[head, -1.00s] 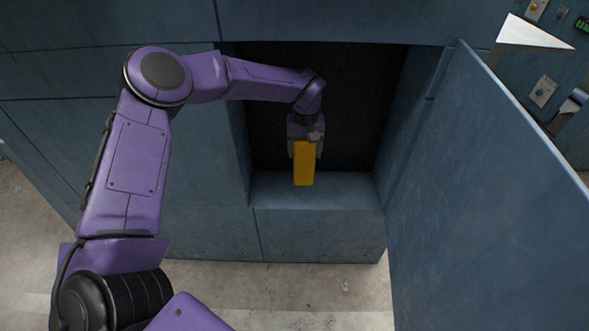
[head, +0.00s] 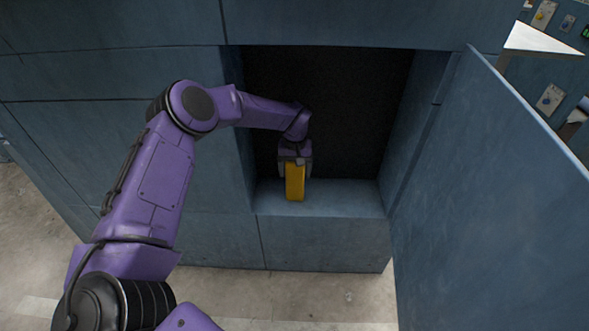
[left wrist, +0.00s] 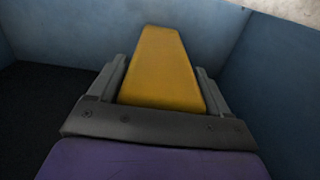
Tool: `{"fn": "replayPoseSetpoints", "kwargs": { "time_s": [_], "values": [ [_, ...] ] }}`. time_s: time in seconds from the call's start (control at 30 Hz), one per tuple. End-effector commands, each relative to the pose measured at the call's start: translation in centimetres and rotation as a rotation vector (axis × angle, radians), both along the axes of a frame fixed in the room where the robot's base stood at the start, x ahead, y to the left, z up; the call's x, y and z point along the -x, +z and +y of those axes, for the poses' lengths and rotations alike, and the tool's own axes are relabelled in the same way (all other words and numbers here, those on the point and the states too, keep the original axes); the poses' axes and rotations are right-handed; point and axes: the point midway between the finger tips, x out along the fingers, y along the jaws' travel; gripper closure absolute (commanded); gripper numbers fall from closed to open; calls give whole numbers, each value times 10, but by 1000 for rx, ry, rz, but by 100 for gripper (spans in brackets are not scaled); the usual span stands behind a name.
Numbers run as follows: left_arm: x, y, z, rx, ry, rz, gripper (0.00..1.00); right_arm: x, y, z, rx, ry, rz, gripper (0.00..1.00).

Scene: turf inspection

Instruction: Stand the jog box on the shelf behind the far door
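The jog box is a yellow block (head: 295,183), held upright in the open recess in the head view. My left gripper (head: 295,170) is shut on its upper part, one finger on each side. In the left wrist view the yellow block (left wrist: 162,70) sits between the two grey fingers. The shelf (head: 345,198) is the blue-grey floor of the recess. The block's lower end is at or just above it; I cannot tell if they touch. The far door (head: 490,190) stands open on the right. My right gripper is not in view.
The recess has a side wall on the left (head: 238,150) and on the right (head: 410,130), with a dark back. Free shelf room lies right of the block. Panels with knobs (head: 550,98) show beyond the door at the upper right.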

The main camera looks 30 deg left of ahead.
Motion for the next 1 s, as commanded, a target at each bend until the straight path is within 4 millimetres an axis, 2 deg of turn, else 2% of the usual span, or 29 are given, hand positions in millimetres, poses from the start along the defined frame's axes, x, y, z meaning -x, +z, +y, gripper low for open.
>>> {"fn": "replayPoseSetpoints", "kwargs": {
  "time_s": [0.3, 0.4, 0.47, 0.7, 0.8, 1.0],
  "values": [
    [0, 1, -1, 0, -1, 0, 4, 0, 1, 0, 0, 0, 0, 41],
    [0, 9, -1, 1, -1, -1, 4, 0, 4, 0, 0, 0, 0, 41],
    [-1, 19, 0, 1, -1, -2, 4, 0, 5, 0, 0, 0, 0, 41],
    [-1, 82, 0, 0, 0, -4, 4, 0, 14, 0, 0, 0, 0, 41],
    [0, 103, 0, 1, -1, -3, 4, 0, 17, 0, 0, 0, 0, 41],
    [1, 123, 0, 1, 1, 1, 4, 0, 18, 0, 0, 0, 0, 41]
  ]
}}
